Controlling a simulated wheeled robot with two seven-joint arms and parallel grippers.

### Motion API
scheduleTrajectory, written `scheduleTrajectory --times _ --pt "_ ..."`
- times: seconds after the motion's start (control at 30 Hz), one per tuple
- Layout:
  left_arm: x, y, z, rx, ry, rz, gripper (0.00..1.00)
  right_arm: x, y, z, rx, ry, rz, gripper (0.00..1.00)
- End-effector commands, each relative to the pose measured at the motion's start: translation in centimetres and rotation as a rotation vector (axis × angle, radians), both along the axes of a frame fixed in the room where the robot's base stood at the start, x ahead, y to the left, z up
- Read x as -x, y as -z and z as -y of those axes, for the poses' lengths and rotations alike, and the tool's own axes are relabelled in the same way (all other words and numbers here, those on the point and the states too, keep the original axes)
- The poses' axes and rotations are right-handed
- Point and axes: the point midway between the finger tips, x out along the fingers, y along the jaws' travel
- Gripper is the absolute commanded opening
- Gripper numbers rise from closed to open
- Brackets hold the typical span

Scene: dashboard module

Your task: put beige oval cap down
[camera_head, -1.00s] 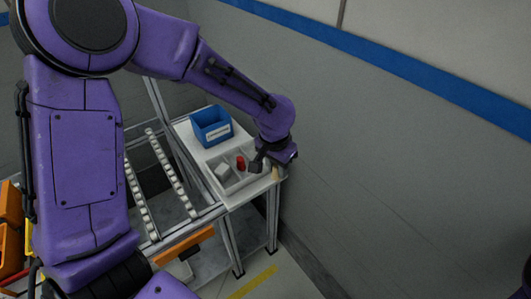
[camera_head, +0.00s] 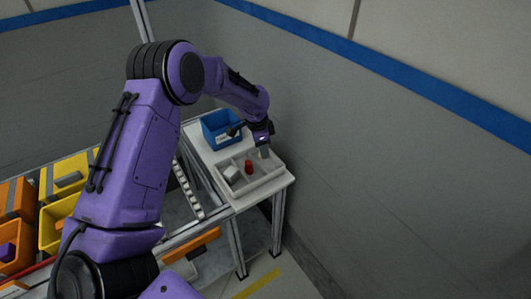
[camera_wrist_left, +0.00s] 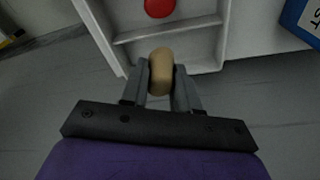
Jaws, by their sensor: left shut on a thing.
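My left gripper (camera_head: 263,152) is shut on the beige oval cap (camera_wrist_left: 160,70), which sits between the two grey fingers in the left wrist view. In the head view the gripper points down at the far right end of the white divided tray (camera_head: 271,179). In the left wrist view the cap overlaps the edge of an empty-looking compartment of the tray (camera_wrist_left: 222,35). I cannot tell its height above the tray. In the head view I cannot make out the cap clearly at the fingers. My right gripper is not in view.
A red round part (camera_head: 248,167) and a whitish block (camera_head: 231,174) lie in other tray compartments. A blue bin (camera_head: 219,129) stands behind the tray on the white table (camera_head: 255,197). A grey wall (camera_head: 360,190) rises close on the right. Orange and yellow bins (camera_head: 58,212) are at left.

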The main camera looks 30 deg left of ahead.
Motion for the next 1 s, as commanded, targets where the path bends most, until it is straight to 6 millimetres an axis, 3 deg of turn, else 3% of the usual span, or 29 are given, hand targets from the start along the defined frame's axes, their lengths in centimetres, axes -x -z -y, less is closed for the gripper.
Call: scheduleTrajectory --times 0.2,0.4,0.77,0.8,0.83,0.87,1.0 --pt "-1.9 2.3 -0.3 -0.001 0.000 -0.002 0.01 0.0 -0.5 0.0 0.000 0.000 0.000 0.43" --pt "-1.8 5.0 -0.3 0.000 0.000 -0.001 0.01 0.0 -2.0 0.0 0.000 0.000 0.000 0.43" --pt "-1.8 5.7 -0.3 0.001 0.000 0.001 0.01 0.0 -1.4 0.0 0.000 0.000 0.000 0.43" --pt "-1.8 5.6 -0.3 0.001 0.000 0.001 0.40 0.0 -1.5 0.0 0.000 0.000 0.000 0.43" --pt "-1.8 5.6 -0.3 0.001 0.000 0.001 0.50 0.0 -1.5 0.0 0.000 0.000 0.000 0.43" --pt "-1.8 5.6 -0.3 0.001 0.000 0.001 0.56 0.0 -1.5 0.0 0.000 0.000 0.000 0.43" --pt "-1.8 5.5 -0.3 0.001 -0.001 0.001 0.56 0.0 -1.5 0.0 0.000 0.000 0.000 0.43"
